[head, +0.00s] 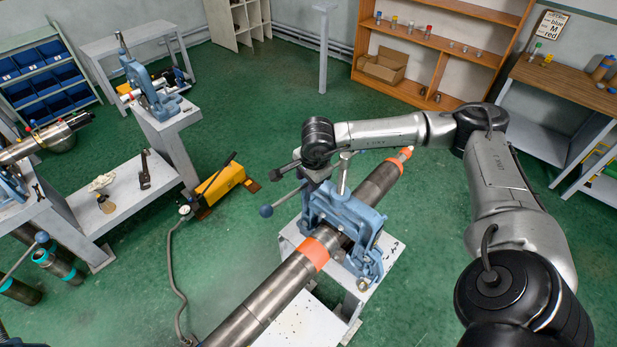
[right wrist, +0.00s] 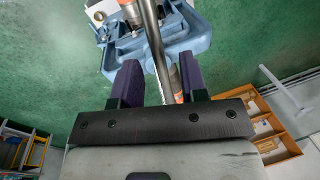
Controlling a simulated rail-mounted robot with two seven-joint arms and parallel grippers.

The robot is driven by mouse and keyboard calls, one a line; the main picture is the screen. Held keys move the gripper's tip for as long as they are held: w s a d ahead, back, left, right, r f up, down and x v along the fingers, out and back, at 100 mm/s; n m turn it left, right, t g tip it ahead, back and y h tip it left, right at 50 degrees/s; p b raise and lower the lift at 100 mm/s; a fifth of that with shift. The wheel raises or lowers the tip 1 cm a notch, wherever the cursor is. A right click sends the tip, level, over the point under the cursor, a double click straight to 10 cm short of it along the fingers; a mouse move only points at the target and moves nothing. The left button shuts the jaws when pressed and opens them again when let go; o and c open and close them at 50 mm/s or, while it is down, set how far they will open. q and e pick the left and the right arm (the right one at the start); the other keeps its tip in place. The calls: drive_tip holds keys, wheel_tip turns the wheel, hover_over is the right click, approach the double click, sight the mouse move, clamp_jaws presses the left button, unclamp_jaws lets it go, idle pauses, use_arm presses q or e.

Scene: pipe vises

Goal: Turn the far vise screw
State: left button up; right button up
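A blue pipe vise (head: 345,225) stands on a white stand in the middle of the head view, around a long dark pipe (head: 272,300) with orange bands. Its upright screw (head: 344,172) rises from the top, and a handle bar with a blue ball end (head: 266,211) sticks out to the left. My right gripper (head: 312,172) is above the vise, by the screw and handle. In the right wrist view the purple-padded fingers (right wrist: 156,85) are apart, with a metal rod (right wrist: 155,45) running between them. No grip on the rod shows. My left gripper is out of view.
Another blue vise (head: 150,90) stands on a white bench at the back left. A yellow pump (head: 220,184) with a hose lies on the green floor left of the stand. A wooden shelf (head: 440,55) is at the back; floor between is clear.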

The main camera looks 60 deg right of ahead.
drive_tip(key=shift+f, duration=0.3)
clamp_jaws()
idle(0.3)
